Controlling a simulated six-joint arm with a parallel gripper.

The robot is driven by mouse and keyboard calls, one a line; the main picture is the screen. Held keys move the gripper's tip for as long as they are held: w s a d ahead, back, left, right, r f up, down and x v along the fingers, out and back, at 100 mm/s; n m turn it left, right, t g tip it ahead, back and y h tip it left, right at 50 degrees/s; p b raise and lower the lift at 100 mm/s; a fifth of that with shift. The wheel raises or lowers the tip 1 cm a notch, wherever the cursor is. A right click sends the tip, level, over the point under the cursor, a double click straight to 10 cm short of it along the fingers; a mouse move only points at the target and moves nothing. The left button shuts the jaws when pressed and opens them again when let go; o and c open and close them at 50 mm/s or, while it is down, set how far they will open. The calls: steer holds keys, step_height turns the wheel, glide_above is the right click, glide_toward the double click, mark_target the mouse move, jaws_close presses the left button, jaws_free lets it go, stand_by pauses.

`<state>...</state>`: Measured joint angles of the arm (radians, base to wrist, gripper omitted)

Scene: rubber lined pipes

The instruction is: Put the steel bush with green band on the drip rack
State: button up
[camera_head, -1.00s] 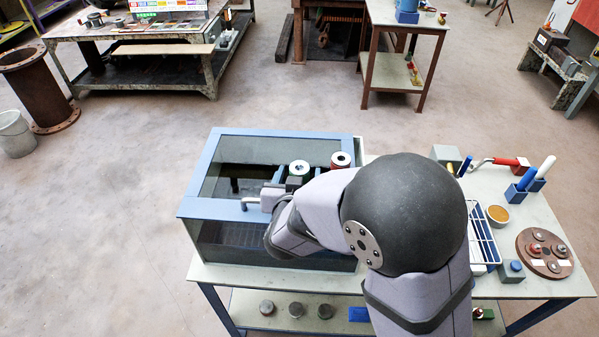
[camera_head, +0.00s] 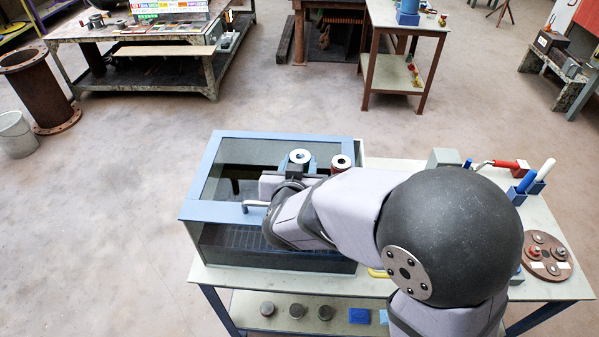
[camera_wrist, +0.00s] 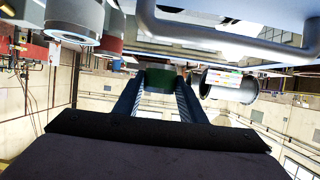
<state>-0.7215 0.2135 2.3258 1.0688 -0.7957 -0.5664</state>
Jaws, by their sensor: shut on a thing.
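The steel bush with green band (camera_head: 299,157) is in my gripper, its pale ring-shaped top showing over the tank in the head view. In the wrist view its green band (camera_wrist: 162,78) sits between the two blue fingers (camera_wrist: 160,95) of my gripper, which is shut on it. A red-banded bush (camera_head: 341,161) stands just right of it, apart.
The glass-sided tank (camera_head: 210,211) has a blue frame and a bar handle (camera_head: 256,205), close to my wrist. A grey cylinder (camera_wrist: 75,20) is near the fingers at upper left in the wrist view. A brown disc (camera_head: 546,256) with fittings and blue-based upright handles (camera_head: 527,182) stand at right.

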mark_target(300, 161)
step_height(300, 161, up, 5)
steer(key=shift+r+p, duration=0.2)
steer(key=shift+p, duration=0.35)
steer(key=shift+d, duration=0.1)
